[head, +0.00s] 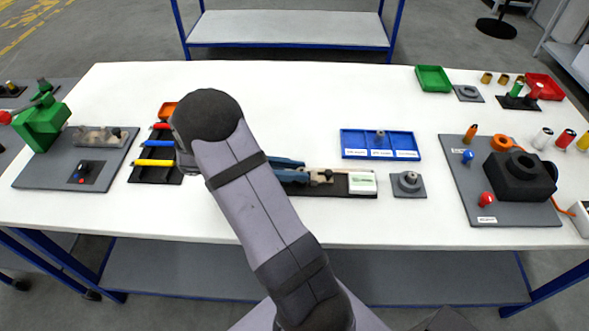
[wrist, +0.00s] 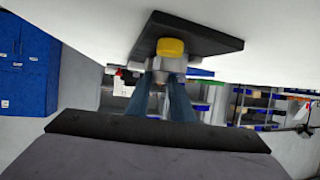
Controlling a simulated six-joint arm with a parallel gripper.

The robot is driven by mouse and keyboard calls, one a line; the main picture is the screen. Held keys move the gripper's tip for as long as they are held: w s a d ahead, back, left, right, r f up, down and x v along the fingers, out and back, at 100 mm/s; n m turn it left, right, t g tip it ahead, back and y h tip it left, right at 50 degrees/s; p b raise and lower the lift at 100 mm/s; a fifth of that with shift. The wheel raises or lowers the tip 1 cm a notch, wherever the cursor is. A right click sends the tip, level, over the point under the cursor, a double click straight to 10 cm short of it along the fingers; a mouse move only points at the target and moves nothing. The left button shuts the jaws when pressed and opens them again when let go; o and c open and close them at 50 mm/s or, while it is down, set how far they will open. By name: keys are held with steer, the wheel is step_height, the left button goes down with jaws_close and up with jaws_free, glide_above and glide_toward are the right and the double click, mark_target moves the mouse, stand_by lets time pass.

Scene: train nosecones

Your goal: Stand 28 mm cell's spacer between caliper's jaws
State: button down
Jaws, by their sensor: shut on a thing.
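The caliper (head: 328,176) lies on a dark base with a white box (head: 362,183) at its right end. My gripper (head: 304,171), its blue fingers pointing right, is at the caliper, partly hidden by my arm. In the wrist view my gripper (wrist: 166,76) is shut on a grey metal part that looks like part of the caliper (wrist: 166,63), beside a yellow piece above a dark plate. A blue tray (head: 345,146) has three labelled cells, with a small grey spacer (head: 380,137) upright in the middle one. The labels are too small to read.
A grey plate with a metal piece (head: 408,183) stands right of the caliper. Further right is a grey board with a black block (head: 520,177). A dark rack of coloured cylinders (head: 155,162) and a green press (head: 42,122) are left. The table's back middle is clear.

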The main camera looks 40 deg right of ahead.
steer(key=shift+f, duration=0.15)
steer(key=c, duration=1.5)
jaws_free()
steer(key=shift+c, duration=0.2)
steer(key=shift+r, duration=0.25)
steer(key=b+v, duration=0.2)
steer(key=v, duration=1)
